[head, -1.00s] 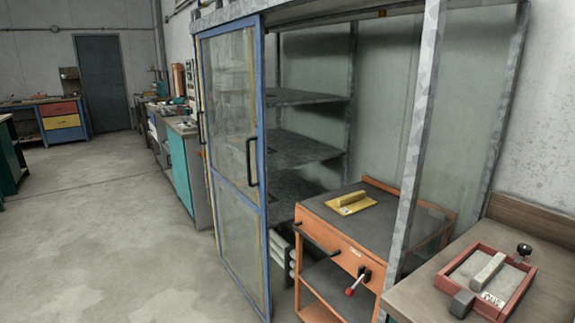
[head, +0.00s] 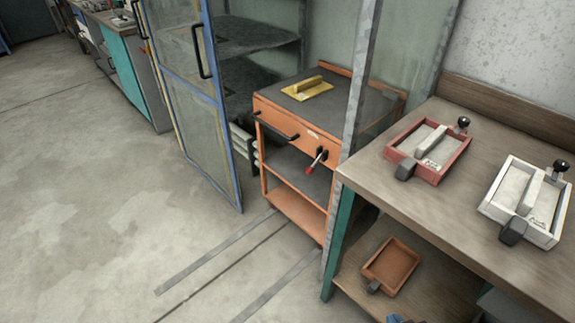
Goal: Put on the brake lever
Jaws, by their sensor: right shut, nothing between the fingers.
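The brake lever (head: 315,163), with a red knob, is on the front of the orange trolley (head: 290,135). It slants down and to the left from a dark pivot. The trolley stands partly inside the tall cabinet, behind its grey post. Only a small dark and blue tip of my right gripper (head: 397,318) shows at the bottom edge, below the brown tray. It is shut and empty, well apart from the lever. My left gripper is not in view.
The cabinet's blue-framed glass door (head: 190,85) is at left. The workbench (head: 400,190) at right holds a red tray (head: 395,153) and a white tray (head: 490,208). A brown tray (head: 391,265) sits on its shelf. Floor rails (head: 215,252) run before the trolley; the left floor is clear.

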